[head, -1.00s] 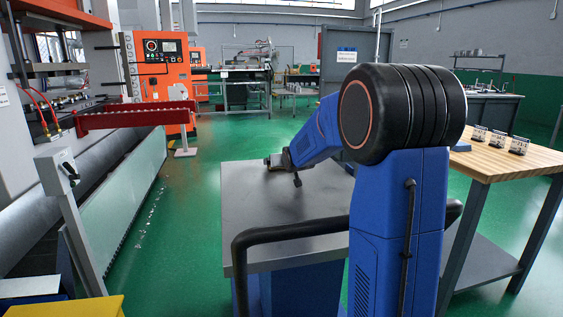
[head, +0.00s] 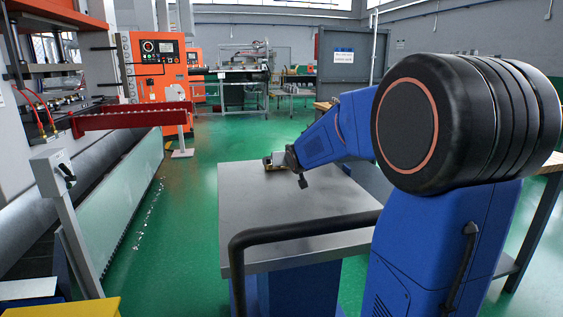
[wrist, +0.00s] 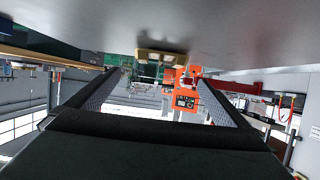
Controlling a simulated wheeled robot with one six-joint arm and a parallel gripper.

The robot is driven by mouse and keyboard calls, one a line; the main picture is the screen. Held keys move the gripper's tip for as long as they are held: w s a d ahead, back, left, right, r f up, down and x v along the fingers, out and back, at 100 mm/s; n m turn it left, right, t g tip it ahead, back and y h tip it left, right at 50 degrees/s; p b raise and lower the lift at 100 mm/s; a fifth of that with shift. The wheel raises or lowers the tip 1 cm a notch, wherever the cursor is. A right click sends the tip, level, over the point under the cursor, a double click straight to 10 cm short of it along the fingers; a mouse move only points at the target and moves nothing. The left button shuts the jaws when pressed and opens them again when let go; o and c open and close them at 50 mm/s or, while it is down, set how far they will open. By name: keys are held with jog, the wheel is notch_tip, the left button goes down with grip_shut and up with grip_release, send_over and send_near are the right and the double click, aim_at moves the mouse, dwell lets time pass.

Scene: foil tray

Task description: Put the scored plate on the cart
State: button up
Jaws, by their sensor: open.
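The grey-topped blue unit with a black handle rail (head: 265,205) looks like the cart. Its top is bare over most of its area. My gripper (head: 275,161) is low at the far edge of that top. I cannot make out a scored plate for certain.
A large press with a red bar (head: 130,116) and a long pale panel (head: 125,195) stands on the left. An orange control cabinet (head: 160,75) is behind. My blue arm hides much of the right side. Green floor lies open beyond the cart.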

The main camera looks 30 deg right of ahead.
jog(key=shift+v, duration=1.55)
